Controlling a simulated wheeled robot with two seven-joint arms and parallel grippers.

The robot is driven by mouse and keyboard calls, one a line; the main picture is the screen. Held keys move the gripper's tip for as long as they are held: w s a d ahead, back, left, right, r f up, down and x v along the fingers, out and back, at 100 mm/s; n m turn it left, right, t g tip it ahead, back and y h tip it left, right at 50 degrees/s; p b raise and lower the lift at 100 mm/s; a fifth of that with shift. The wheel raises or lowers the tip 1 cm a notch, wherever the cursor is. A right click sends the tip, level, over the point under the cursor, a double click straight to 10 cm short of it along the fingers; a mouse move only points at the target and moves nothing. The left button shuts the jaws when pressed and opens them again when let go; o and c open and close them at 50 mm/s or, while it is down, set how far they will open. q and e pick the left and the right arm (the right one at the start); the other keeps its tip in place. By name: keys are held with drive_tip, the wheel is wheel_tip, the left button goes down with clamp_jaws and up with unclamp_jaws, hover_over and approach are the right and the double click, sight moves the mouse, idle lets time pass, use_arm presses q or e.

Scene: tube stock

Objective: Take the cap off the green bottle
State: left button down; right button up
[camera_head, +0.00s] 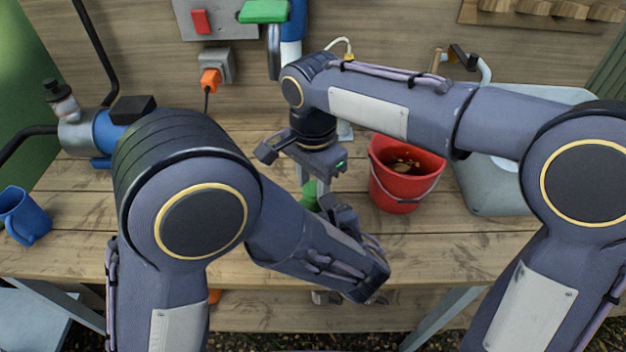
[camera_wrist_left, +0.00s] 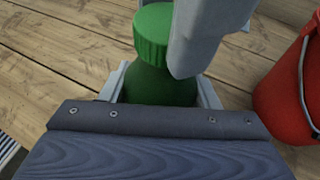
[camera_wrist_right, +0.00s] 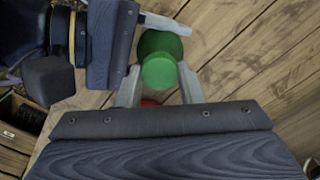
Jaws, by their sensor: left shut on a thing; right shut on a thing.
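The green bottle (camera_head: 308,194) stands over the bench, mostly hidden by my grippers in the head view. In the left wrist view its green body (camera_wrist_left: 155,84) is between the fingers of my left gripper (camera_wrist_left: 161,88), shut on it. The ribbed green cap (camera_wrist_left: 152,30) sits on top of the bottle, with no clear gap below it. My right gripper (camera_wrist_right: 160,88) is shut on the cap (camera_wrist_right: 160,71) from above. One pale right finger covers the cap's right side in the left wrist view.
A red bucket (camera_head: 396,190) stands close to the right of the grippers. A grey container (camera_head: 482,190) is farther right. A blue mug (camera_head: 22,216) is at the far left. An orange plug (camera_head: 210,79) is on the back wall. The front right of the bench is clear.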

drive_tip(key=n, duration=0.2)
drive_tip(key=shift+n, duration=0.4)
drive_tip(key=n, duration=0.4)
drive_tip(key=shift+n, duration=0.4)
drive_tip(key=n, duration=0.2)
drive_tip(key=shift+n, duration=0.4)
drive_tip(key=n, duration=1.8)
drive_tip(key=shift+r, duration=0.1)
drive_tip(key=n, duration=0.5)
drive_tip(key=shift+n, duration=0.3)
drive_tip(key=n, duration=0.2)
drive_tip(key=shift+n, duration=0.3)
drive_tip(key=n, duration=1)
drive_tip(key=shift+n, duration=0.3)
drive_tip(key=n, duration=0.7)
